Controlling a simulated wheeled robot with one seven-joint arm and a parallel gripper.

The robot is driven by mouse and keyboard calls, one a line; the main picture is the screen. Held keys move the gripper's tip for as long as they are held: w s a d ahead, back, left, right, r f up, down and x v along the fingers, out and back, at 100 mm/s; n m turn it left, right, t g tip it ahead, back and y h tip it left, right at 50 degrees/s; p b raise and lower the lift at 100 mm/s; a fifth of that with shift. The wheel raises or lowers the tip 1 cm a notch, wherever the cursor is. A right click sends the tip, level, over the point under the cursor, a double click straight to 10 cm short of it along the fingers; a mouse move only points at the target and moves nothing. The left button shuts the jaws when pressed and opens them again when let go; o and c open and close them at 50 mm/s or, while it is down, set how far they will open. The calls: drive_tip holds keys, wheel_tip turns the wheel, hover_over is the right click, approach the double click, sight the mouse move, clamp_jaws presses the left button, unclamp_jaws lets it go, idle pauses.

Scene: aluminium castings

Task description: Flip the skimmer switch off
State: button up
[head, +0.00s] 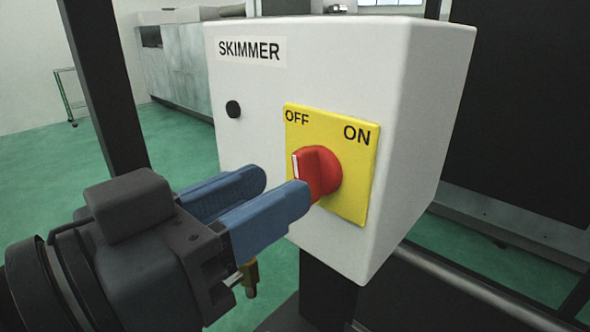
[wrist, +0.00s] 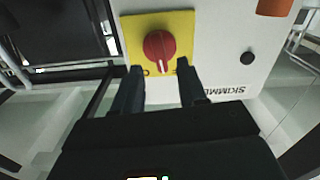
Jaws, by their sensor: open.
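The skimmer switch is a red rotary knob (head: 320,172) on a yellow plate (head: 352,203) marked OFF at upper left and ON at upper right. The plate is on the front of a white box labelled SKIMMER. The knob (wrist: 159,45) also shows in the wrist view, where the panel is upside down. Its white line points towards the label side, roughly between the labels; I cannot tell its exact setting. My gripper (head: 282,187) is open and empty in front of the knob. In the wrist view its fingertips (wrist: 160,67) lie towards either side of it. Contact cannot be told.
A small black round part (head: 233,109) is on the box (head: 412,120) left of the plate. A dark post (head: 105,90) stands to the left, and a metal rail (head: 465,275) runs at lower right. An orange object (wrist: 274,7) shows at the wrist view's top edge.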

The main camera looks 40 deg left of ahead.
sight(310, 175)
drive_tip(key=shift+w+d, duration=0.15)
drive_tip(key=shift+w, duration=1.6)
clamp_jaws()
